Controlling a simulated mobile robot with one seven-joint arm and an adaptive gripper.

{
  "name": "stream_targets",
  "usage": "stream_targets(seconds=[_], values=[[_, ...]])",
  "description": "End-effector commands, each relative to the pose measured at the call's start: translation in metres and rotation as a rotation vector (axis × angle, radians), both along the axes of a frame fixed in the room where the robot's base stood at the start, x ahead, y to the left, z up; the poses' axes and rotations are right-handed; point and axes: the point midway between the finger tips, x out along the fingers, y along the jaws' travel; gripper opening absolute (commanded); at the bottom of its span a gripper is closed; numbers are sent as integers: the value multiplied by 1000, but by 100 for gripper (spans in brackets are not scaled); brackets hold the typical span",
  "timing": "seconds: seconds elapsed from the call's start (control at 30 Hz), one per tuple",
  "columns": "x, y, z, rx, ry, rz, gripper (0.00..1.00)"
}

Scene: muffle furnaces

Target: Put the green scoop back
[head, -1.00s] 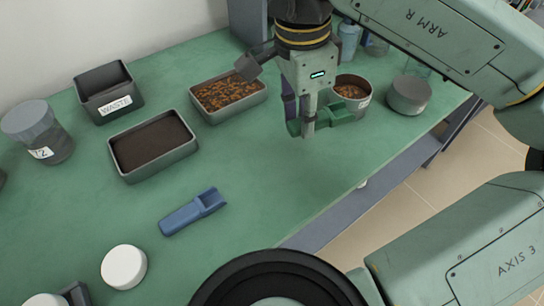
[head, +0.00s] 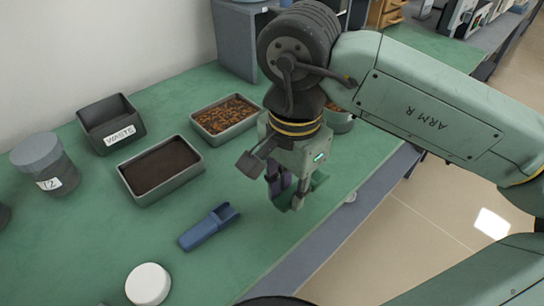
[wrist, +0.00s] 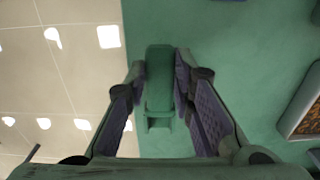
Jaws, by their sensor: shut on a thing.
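The green scoop (wrist: 159,85) is between the two purple-padded fingers of my gripper (wrist: 160,95) in the wrist view, which are shut on it. In the head view my gripper (head: 288,190) is over the right edge of the green bench, and the scoop (head: 314,186) shows only partly behind the fingers. The scoop looks held close above the bench top; I cannot tell whether it touches it.
A blue scoop (head: 208,227) lies on the green bench (head: 95,240). A tray of dark soil (head: 191,184), a tray of brown bits (head: 250,121), a waste bin (head: 136,133), a lidded jar (head: 70,178) and a white lid (head: 148,285) stand around it.

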Motion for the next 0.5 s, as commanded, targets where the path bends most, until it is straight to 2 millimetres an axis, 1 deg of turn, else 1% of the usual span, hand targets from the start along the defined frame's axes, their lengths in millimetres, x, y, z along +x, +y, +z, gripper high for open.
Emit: stream_targets(seconds=[0.03,0.1,0.3,0.4,0.5], values=[[13,5,2,-4,3,2,0],[31,11,1,-2,2,0,0],[80,28,-4,-1,1,0,0],[97,33,-7,-1,1,0,0],[107,37,-9,-1,0,0,0]])
